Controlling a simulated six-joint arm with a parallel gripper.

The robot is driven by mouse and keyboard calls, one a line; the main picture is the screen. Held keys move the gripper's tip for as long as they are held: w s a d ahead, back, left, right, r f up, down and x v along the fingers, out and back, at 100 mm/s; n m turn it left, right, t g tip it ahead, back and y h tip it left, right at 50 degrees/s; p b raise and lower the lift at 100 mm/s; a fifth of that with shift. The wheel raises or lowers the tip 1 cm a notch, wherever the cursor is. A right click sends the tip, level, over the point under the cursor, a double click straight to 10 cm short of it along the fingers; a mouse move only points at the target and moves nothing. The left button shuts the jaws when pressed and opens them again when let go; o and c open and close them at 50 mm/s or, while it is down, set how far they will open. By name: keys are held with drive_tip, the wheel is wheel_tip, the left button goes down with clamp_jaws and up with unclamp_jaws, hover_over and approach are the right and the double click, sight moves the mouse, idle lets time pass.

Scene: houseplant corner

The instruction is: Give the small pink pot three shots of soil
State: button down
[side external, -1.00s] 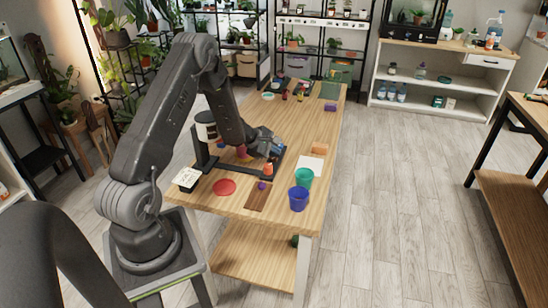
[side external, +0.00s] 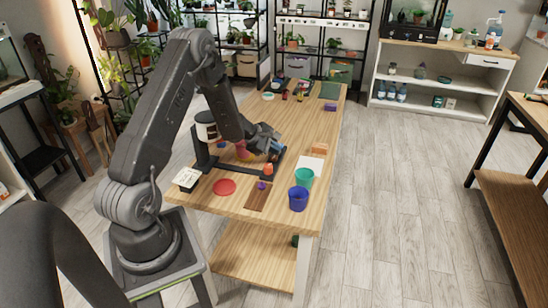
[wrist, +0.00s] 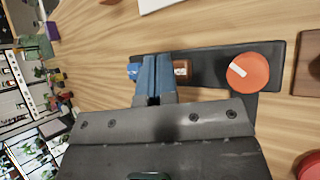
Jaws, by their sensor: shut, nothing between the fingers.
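A dark soil dispenser stands on the table, with a white-and-black canister (side external: 207,131) on a post and a long dark base bar (side external: 232,172). The pink pot (side external: 241,149) appears partly hidden behind my arm near the dispenser. In the wrist view the bar carries an orange-red knob with a white line (wrist: 248,72), a brown control (wrist: 182,70) and a blue control (wrist: 133,70). The knob also shows in the side view (side external: 269,169). My gripper (wrist: 158,62) is shut and empty, its blue fingers over the bar between the blue and brown controls. Contact cannot be told.
A teal pot (side external: 304,178) and a blue pot (side external: 298,199) stand at the near right edge. A red saucer (side external: 224,187), a brown board (side external: 257,196) and a white card (side external: 311,165) lie near the bar. The table's far middle is mostly clear.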

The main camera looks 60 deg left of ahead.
sight(274, 158)
drive_tip(key=shift+r, duration=2.55)
idle(0.9)
wheel_tip(274, 158, up, 4)
drive_tip(key=shift+f, duration=0.1)
drive_tip(key=shift+f, duration=4.45)
drive_tip(key=shift+f, duration=0.4)
